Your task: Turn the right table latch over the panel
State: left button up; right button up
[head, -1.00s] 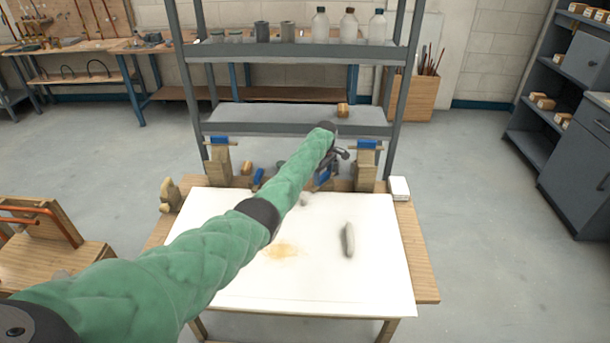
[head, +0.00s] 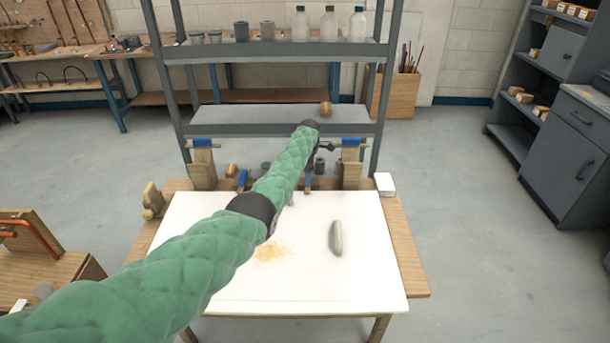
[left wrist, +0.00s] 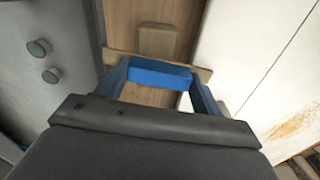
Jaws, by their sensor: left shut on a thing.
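The right table latch is a wooden crosspiece with a blue grip (head: 351,142) on top of a wooden post (head: 350,173) at the table's back right. Its blue grip (left wrist: 160,75) also shows in the left wrist view. My left gripper (head: 332,147) is at the latch from its left side. In the left wrist view my left gripper (left wrist: 162,83) has its fingers on either end of the blue grip, shut on it. The white panel (head: 220,285) lies flat on the table, in front of the post. My right gripper is out of view.
A matching left latch (head: 203,143) stands at the back left. A grey oblong piece (head: 336,238) lies on the panel. A small white box (head: 384,184) sits at the back right corner. A metal shelf rack (head: 270,50) rises behind the table.

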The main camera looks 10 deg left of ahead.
pick_arm(q)
jog(key=o, duration=1.4)
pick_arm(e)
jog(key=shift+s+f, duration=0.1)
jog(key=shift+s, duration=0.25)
pick_arm(q)
jog(key=shift+r, duration=0.1)
jog(key=shift+r, duration=0.25)
notch_tip(320, 180, up, 6)
jog(key=shift+f+b, duration=0.15)
jog(key=shift+b, duration=0.7)
jog(key=shift+r, duration=0.7)
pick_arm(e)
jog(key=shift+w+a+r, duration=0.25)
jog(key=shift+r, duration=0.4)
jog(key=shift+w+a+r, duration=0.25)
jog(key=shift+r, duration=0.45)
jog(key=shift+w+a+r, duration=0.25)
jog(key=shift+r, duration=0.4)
pick_arm(q)
jog(key=shift+f, duration=0.1)
